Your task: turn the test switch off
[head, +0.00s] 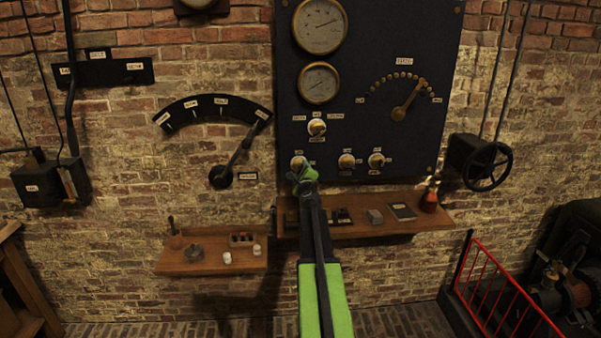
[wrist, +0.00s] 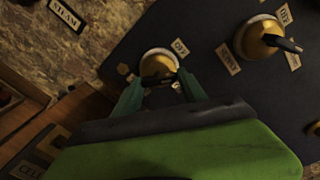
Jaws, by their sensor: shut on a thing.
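A dark panel (head: 375,90) on the brick wall carries a row of three brass switches on white bases along its bottom. My gripper (head: 301,168) is at the left switch (head: 297,161) of this row. In the wrist view my two green fingers (wrist: 158,80) are shut on the handle of that brass switch (wrist: 158,63). A small tag reading OFF (wrist: 180,47) sits at its upper right. The fingers hide most of the handle, so its exact angle is hard to tell. I cannot read which switch is named test.
The middle switch (head: 346,160) and right switch (head: 376,160) stand to the right, and another switch (head: 317,126) above. A wooden shelf (head: 340,232) with small objects is below the panel. A long lever (head: 240,150) is on the wall at left.

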